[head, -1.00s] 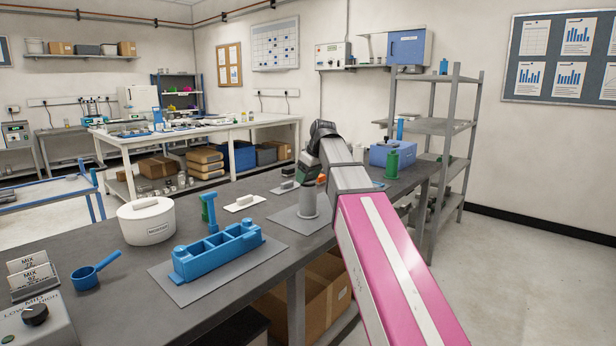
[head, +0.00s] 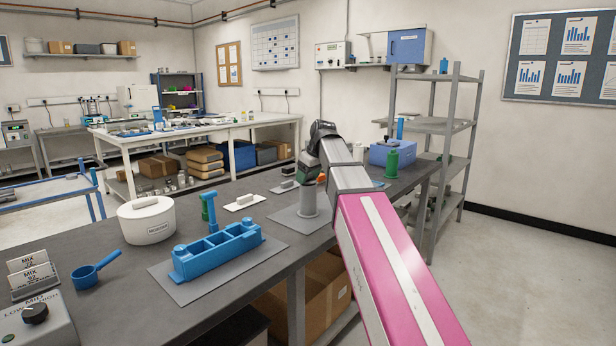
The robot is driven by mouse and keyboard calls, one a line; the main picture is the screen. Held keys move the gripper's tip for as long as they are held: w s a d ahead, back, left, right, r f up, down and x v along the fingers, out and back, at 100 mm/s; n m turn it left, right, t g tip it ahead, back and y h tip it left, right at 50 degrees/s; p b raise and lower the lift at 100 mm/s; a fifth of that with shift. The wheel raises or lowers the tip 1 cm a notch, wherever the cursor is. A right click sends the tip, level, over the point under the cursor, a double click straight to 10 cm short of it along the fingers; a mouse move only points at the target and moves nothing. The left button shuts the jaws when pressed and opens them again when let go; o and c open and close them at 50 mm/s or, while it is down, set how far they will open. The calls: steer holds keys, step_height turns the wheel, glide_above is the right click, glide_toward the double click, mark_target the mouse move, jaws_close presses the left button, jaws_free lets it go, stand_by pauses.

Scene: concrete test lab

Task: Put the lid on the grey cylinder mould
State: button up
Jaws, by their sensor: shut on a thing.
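The grey cylinder mould (head: 308,203) stands upright on a grey mat (head: 285,218) towards the right end of the dark bench. My gripper (head: 309,178) is right over the mould's top, pointing down, and is shut on the lid. The lid is too small and too covered by the gripper to make out clearly. I cannot tell whether it touches the mould's rim. My arm hides the area just right of the mould.
A blue three-part mould (head: 216,252) on a mat, a blue-and-green upright tool, a white lidded pot (head: 146,221) and a blue scoop (head: 95,271) stand to the left. A green bottle (head: 392,164) and blue box are behind right.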

steer(key=o, duration=1)
steer(key=shift+o, duration=0.4)
steer(key=shift+r, duration=3.5)
jaws_close()
steer(key=shift+f, duration=2.35)
